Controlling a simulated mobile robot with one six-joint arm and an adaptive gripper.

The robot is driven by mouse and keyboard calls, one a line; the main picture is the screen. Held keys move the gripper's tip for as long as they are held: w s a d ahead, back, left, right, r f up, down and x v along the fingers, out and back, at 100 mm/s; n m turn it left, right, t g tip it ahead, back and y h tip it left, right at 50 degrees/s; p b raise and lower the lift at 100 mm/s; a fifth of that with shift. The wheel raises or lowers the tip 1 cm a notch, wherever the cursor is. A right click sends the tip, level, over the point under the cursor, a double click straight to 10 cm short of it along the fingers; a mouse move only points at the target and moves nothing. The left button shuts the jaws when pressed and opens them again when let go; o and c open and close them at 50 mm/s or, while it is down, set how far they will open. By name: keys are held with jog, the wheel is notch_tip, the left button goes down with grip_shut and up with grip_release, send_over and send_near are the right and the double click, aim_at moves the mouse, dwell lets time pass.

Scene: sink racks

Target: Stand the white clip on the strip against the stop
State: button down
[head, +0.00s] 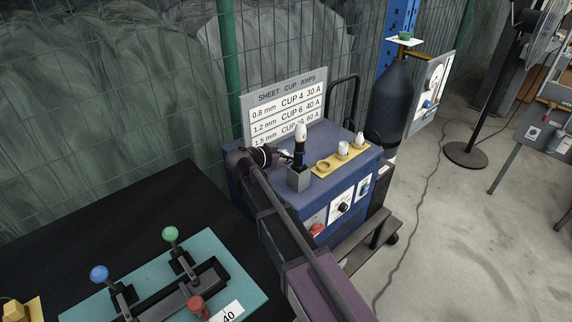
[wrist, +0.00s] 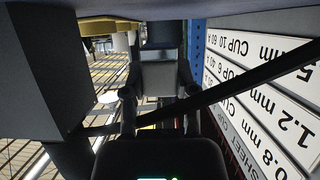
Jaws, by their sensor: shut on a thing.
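I cannot make out a white clip, a strip or a stop as the task names them; the pictures show a welding bench. A black torch with a white cup (head: 300,132) on top stands upright in a grey holder (head: 299,181) on the blue machine. My gripper (head: 286,158) reaches the torch from the left, its fingers at the torch's body, and is shut on it. In the wrist view my gripper (wrist: 160,105) shows its two fingers either side of a grey block; the torch itself is hard to tell there.
A yellow plate (head: 333,163) with two white cups and a ring lies right of the holder. A sign (head: 284,106) stands behind; it also shows in the wrist view (wrist: 262,100). A teal plate (head: 215,252) with clamps lies on the black table at the left.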

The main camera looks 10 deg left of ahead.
jog(key=shift+f+b, duration=1)
jog(key=shift+f, duration=0.35)
jog(key=shift+f, duration=0.1)
jog(key=shift+c, duration=2)
grip_release()
jog(key=shift+r, duration=0.25)
jog(key=p+v, duration=0.4)
jog(key=v, duration=0.6)
jog(key=shift+s+a+r, duration=0.1)
jog(key=shift+s+r, duration=0.05)
jog(key=shift+p+v, duration=0.35)
jog(key=shift+v, duration=0.4)
